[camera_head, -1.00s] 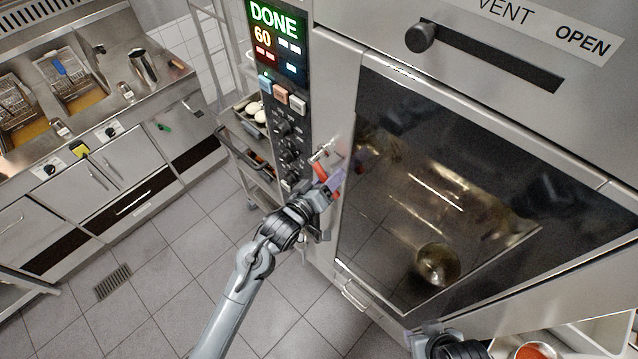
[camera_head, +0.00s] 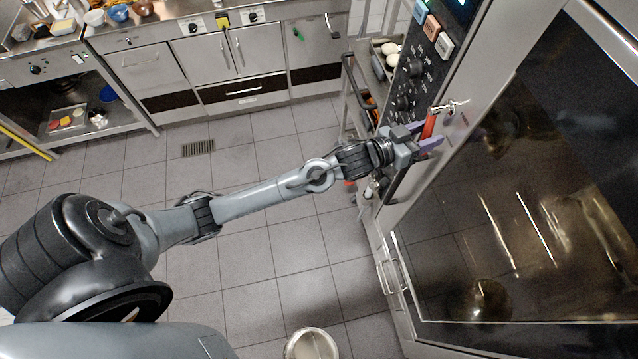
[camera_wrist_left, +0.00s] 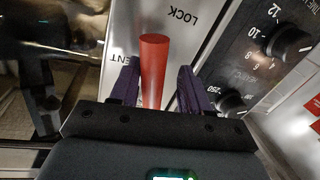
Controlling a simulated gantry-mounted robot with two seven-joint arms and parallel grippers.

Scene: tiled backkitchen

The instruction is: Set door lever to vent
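The door lever has a red handle (camera_head: 430,124) on a metal pivot (camera_head: 450,106) at the oven door's left edge. In the left wrist view the red handle (camera_wrist_left: 154,68) stands between the two purple fingers of my left gripper (camera_wrist_left: 158,88), close to the left finger and with a gap to the right one. My left gripper (camera_head: 424,138) is open around the handle. The LOCK label (camera_wrist_left: 183,16) shows beyond the handle; the VENT label (camera_wrist_left: 121,59) is partly hidden by the left finger. My right gripper is out of view.
The oven's glass door (camera_head: 540,190) fills the right side. The control panel (camera_head: 415,75) with knobs and buttons is beside the lever. A rack (camera_head: 362,90) stands left of the oven. A pale bucket (camera_head: 312,345) is on the tiled floor, which is otherwise mostly clear.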

